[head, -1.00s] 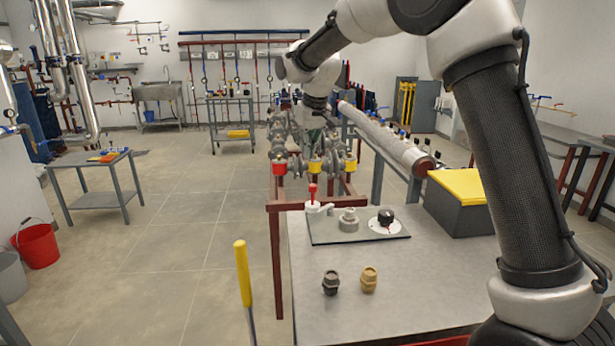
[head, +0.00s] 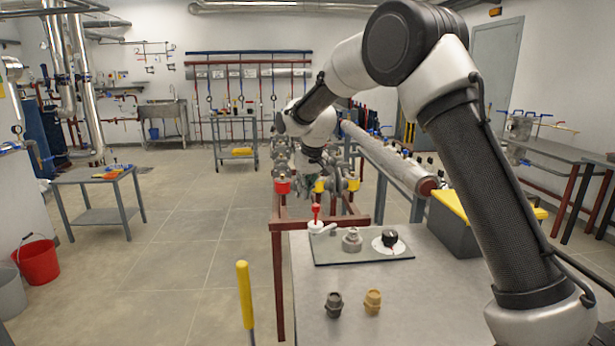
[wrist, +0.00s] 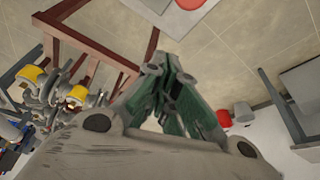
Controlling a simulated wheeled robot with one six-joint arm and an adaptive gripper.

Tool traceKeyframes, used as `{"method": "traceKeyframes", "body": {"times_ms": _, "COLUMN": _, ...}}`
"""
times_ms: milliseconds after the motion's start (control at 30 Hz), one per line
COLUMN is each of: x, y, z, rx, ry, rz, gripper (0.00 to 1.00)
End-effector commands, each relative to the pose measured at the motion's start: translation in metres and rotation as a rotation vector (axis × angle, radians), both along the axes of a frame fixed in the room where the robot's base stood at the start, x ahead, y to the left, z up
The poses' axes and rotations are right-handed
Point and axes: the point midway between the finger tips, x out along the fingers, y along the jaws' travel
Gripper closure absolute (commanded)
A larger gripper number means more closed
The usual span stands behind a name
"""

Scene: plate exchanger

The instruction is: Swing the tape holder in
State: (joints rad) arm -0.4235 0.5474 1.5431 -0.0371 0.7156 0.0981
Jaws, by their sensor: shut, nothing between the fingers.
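I cannot pick out a tape holder for certain in either view. My gripper (wrist: 165,75) shows from behind in the wrist view, its green-grey fingers closed together and empty, with tiled floor beyond. In the head view my gripper is small and partly hidden behind the wrist, just above the grey flanged valve assembly. That assembly carries a red cap (head: 282,187) and yellow caps (head: 353,184) on a dark red frame (head: 277,270). In the wrist view the assembly (wrist: 45,90) lies to the left of my gripper. I see no contact with it.
A bench (head: 420,300) in front holds a plate with fittings (head: 352,240), two loose fittings (head: 334,304) and a dark box with a yellow lid (head: 462,205). A yellow post (head: 245,290) stands left of it. Open floor lies left, with a red bucket (head: 38,262).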

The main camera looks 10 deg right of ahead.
Motion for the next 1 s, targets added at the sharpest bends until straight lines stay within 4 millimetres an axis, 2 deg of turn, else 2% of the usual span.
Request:
{"method": "traceKeyframes", "body": {"times_ms": 33, "x": 0.003, "y": 0.001, "z": -0.01, "rx": -0.001, "ry": 0.003, "rz": 0.0, "gripper": 1.0}}
{"method": "traceKeyframes", "body": {"times_ms": 200, "x": -0.022, "y": -0.008, "z": -0.007, "rx": 0.0, "ry": 0.0, "rz": 0.0, "gripper": 1.0}}
{"method": "traceKeyframes", "body": {"times_ms": 367, "x": -0.033, "y": -0.012, "z": -0.007, "rx": 0.0, "ry": 0.0, "rz": 0.0, "gripper": 1.0}}
{"method": "traceKeyframes", "body": {"times_ms": 1000, "x": -0.038, "y": -0.014, "z": -0.007, "rx": 0.0, "ry": 0.0, "rz": 0.041, "gripper": 1.0}}
